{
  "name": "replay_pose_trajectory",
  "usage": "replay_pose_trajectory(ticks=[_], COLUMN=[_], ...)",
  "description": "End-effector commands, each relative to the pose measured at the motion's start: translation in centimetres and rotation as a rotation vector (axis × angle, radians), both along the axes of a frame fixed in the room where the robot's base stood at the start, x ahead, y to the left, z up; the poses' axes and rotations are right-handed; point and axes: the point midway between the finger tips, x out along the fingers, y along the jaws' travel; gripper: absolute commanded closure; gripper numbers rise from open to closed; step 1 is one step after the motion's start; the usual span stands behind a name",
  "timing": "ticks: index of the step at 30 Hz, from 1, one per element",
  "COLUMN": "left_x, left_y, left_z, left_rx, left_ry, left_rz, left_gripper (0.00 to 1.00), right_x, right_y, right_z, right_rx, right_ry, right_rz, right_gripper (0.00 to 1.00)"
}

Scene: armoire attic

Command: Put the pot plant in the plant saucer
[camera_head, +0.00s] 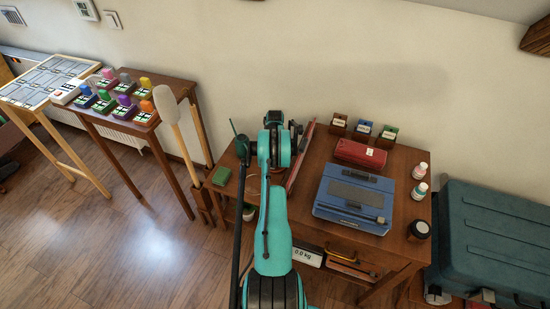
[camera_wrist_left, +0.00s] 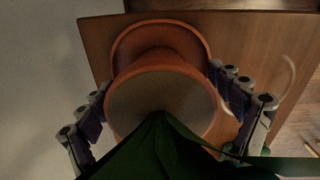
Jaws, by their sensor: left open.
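The pot plant (camera_wrist_left: 207,115), an orange pot with grey soil and long green leaves, fills the middle of the left wrist view. The orange plant saucer (camera_wrist_left: 130,38) lies beyond it on a wooden top. The pot narrows toward the saucer, and its base overlaps the saucer's inside; whether it touches is hidden. My left gripper (camera_wrist_left: 160,82) is open, one finger on each side of the pot. My right gripper is out of view.
Right of my arm, a wooden desk holds a blue device (camera_head: 352,198), a red case (camera_head: 361,154), small boxes and bottles. A teal suitcase (camera_head: 495,240) stands at the far right. A side table (camera_head: 165,82) with several coloured items stands left.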

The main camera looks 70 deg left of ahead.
Motion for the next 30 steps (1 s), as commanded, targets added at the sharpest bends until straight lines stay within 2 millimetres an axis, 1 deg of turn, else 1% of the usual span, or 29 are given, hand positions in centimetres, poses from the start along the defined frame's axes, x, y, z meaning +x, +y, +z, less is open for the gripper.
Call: replay_pose_trajectory(ticks=[2, 5, 12, 15, 18, 21, 24, 30], left_x=[0.0, 0.0, 0.0, 0.0, 0.0, 0.0, 0.0, 0.0], left_y=[0.0, 0.0, 0.0, 0.0, 0.0, 0.0, 0.0, 0.0], left_z=[0.4, 1.8, 7.2, 9.2, 10.7, 11.7, 12.2, 12.2], left_rx=[0.000, 0.000, 0.000, 0.000, 0.000, 0.000, 0.000, 0.000], left_ry=[0.000, 0.000, 0.000, 0.000, 0.000, 0.000, 0.000, 0.000], left_rz=[0.000, 0.000, 0.000, 0.000, 0.000, 0.000, 0.000, 0.000], left_gripper=[0.08, 0.08, 0.08, 0.08, 0.08, 0.08, 0.08, 0.08], right_x=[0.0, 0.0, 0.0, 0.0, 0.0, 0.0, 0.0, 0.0], right_y=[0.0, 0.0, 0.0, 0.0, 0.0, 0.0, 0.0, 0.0], right_z=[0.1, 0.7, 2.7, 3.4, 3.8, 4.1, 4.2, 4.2], right_rx=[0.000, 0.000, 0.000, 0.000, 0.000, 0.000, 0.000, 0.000], right_ry=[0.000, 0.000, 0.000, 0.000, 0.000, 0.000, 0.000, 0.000], right_rz=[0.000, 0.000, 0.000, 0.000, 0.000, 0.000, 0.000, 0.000], right_gripper=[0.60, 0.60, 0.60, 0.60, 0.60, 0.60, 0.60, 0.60])
